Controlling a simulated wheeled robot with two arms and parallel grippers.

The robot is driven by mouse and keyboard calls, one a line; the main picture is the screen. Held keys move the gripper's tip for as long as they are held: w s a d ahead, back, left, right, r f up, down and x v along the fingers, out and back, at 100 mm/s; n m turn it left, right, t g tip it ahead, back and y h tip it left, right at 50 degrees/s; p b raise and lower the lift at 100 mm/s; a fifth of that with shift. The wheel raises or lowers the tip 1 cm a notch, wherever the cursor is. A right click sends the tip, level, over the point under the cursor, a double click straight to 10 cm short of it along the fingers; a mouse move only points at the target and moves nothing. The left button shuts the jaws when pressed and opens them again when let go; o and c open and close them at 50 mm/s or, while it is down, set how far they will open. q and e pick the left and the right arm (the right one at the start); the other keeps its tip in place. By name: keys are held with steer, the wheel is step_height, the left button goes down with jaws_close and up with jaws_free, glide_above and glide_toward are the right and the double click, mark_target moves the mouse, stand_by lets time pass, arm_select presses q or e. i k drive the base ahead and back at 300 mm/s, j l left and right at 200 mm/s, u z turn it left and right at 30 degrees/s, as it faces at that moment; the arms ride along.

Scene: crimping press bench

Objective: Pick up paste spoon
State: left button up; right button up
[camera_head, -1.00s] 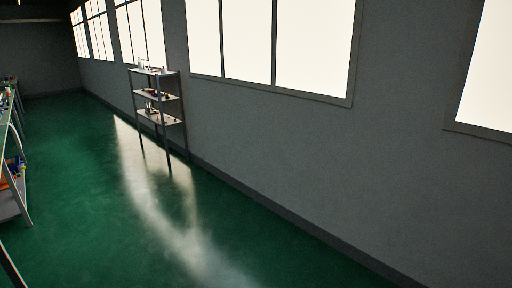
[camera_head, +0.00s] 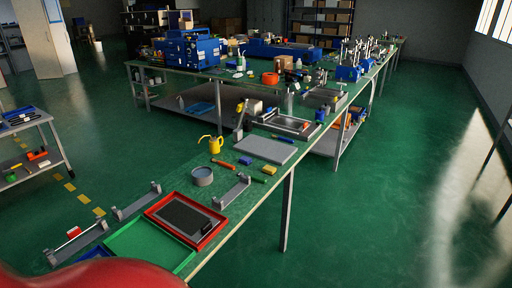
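I cannot pick out the paste spoon with certainty among the small items on the long green-topped bench (camera_head: 208,236). A thin red item (camera_head: 222,162), a blue item (camera_head: 245,160), a yellow block (camera_head: 270,169) and a green item (camera_head: 258,180) lie near a grey round bowl (camera_head: 202,176). They are too small to identify. Neither of my grippers is in view.
A red tray with a dark inset (camera_head: 185,220) and a green tray (camera_head: 150,245) lie at the bench's near end, beside grey metal racks (camera_head: 137,200). A yellow can (camera_head: 215,145), grey plate (camera_head: 265,149) and blue machines (camera_head: 190,50) stand farther back. Green floor at right is open.

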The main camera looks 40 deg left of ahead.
mark_target(255, 178)
steer(key=i+j+u, duration=0.1)
steer(key=i+u, duration=0.65)
steer(key=u, duration=0.15)
steer(key=i+l+u, duration=0.2)
steer(key=i+u, duration=0.2)
steer(key=i+l+u, duration=0.25)
steer(key=u, duration=0.2)
steer(key=i, duration=0.05)
